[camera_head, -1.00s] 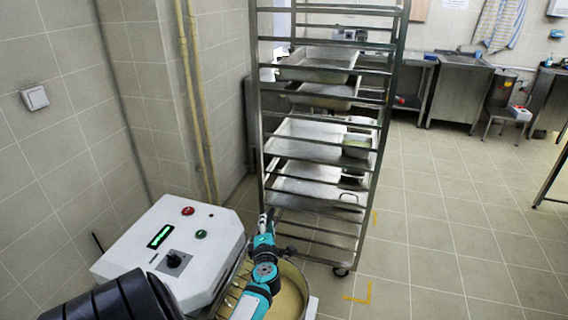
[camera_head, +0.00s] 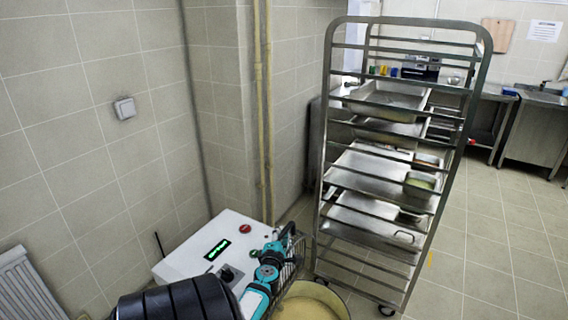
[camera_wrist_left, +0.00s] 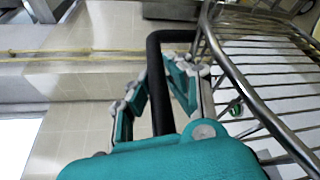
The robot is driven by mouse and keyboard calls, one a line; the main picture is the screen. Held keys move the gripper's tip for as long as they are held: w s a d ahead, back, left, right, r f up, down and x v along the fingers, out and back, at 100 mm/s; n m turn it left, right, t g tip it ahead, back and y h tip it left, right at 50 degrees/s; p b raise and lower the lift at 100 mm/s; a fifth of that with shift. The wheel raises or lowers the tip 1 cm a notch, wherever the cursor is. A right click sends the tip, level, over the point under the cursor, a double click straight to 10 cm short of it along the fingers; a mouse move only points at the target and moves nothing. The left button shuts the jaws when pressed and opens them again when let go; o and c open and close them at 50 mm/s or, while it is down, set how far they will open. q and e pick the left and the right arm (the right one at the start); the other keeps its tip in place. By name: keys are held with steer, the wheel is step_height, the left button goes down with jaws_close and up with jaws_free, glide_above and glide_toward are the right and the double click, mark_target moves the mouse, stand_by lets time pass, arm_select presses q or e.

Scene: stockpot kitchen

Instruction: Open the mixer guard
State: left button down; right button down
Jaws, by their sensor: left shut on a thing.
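The mixer's white housing (camera_head: 190,255) stands at the lower left in the head view, with a green display and a red button. Its metal bar guard (camera_head: 291,268) stands tilted up beside the bowl (camera_head: 335,295), which holds something yellowish. My left gripper (camera_head: 283,240) is at the guard's upper edge. In the left wrist view the gripper (camera_wrist_left: 157,88) is shut around a black handle (camera_wrist_left: 158,55) joined to the guard's curved metal rim (camera_wrist_left: 235,75). The handle runs between the two fingers. My right gripper is in neither view.
A tall metal rack (camera_head: 323,180) with trays stands just behind the bowl to the right. Yellow pipes (camera_head: 262,120) and a tiled wall are behind and left of the mixer. A white radiator (camera_head: 28,290) is at the lower left. Open tiled floor lies right of the rack.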

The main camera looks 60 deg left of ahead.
arm_select(q)
steer(key=shift+w+r, duration=0.1)
steer(key=shift+r, duration=0.1)
steer(key=c, duration=1.2)
jaws_free()
steer(key=shift+c, duration=0.2)
steer(key=shift+f, duration=0.1)
steer(key=v, duration=1.2)
